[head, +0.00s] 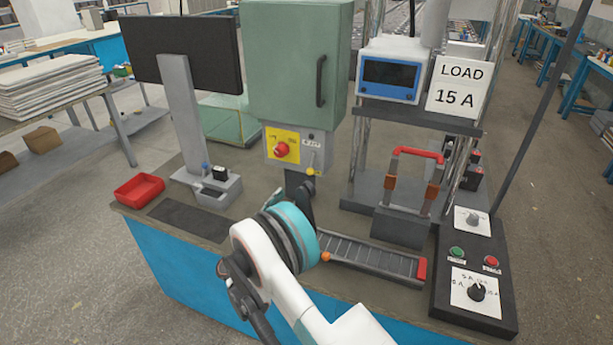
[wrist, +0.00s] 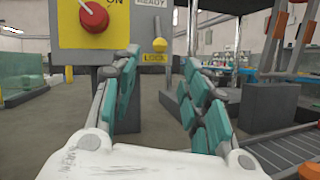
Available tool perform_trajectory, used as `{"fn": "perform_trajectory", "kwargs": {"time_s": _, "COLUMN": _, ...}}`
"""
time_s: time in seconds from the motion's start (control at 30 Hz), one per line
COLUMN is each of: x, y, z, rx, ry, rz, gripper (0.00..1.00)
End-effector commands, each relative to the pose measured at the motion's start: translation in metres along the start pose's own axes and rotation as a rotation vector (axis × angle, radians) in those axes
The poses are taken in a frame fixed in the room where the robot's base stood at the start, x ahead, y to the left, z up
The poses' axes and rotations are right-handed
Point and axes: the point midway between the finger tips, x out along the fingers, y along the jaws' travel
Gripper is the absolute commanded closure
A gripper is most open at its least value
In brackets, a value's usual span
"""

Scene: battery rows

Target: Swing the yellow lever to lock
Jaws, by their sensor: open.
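The yellow lever is a round yellow knob (wrist: 160,45) on a thin stem that hangs down the front of a grey box (head: 314,148). In the wrist view the knob is just above a yellow LOCK label (wrist: 155,58), with a READY label (wrist: 150,4) higher up. The lever's knob also shows small in the head view (head: 310,171). My gripper (wrist: 161,78) is open, with one teal-padded finger on each side and nothing between them. The knob appears beyond and slightly above the fingertips, apart from them. In the head view my wrist hides most of the gripper.
A red rotary knob (wrist: 93,15) on a yellow plate is left of the lever. A red-handled frame (head: 418,153), a grey slotted rail (head: 370,257) and a black control panel (head: 474,255) are to the right. A red tray (head: 139,190) lies at the left.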

Motion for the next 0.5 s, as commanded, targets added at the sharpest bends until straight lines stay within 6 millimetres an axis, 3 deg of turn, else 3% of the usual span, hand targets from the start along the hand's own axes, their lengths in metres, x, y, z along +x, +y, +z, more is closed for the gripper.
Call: {"fn": "perform_trajectory", "kwargs": {"time_s": 0.5, "x": 0.096, "y": -0.001, "z": -0.002, "rx": 0.001, "ry": 0.000, "rz": -0.002, "gripper": 0.58}}
